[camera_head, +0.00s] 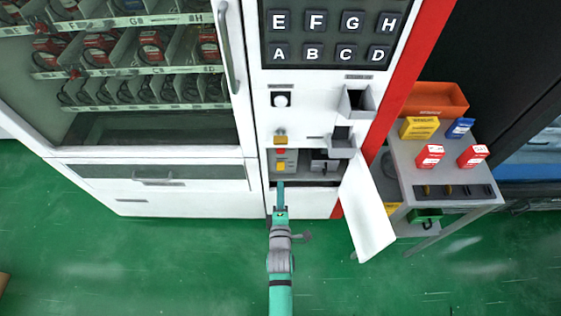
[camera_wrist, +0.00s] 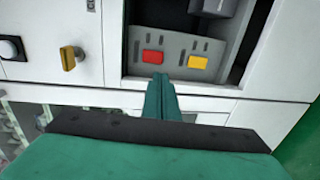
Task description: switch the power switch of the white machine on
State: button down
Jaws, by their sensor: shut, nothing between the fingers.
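The white machine (camera_head: 205,187) stands upright with a small lower compartment open. Inside it a grey panel (camera_wrist: 137,52) carries a red switch (camera_wrist: 153,56) and a yellow switch (camera_wrist: 198,62). In the head view the red switch (camera_head: 281,151) sits above the yellow switch (camera_head: 281,167). I cannot read which is the power switch or its position. My gripper (camera_wrist: 161,79) is shut and empty, its tips at the panel's near edge, closest to the red switch. In the head view my gripper (camera_head: 280,184) is just below the yellow switch. I cannot tell whether it touches the panel.
The compartment's white door (camera_head: 368,210) hangs open to the right of my arm. A yellow knob (camera_wrist: 70,58) sticks out beside the opening. A grey side table (camera_head: 408,160) with small boxes and an orange bin (camera_head: 436,98) stands at right.

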aim_at(281, 152)
jog(key=w, duration=0.4)
jog(key=w+f, duration=0.1)
jog(key=w, duration=0.9)
jog(key=shift+f, duration=0.35)
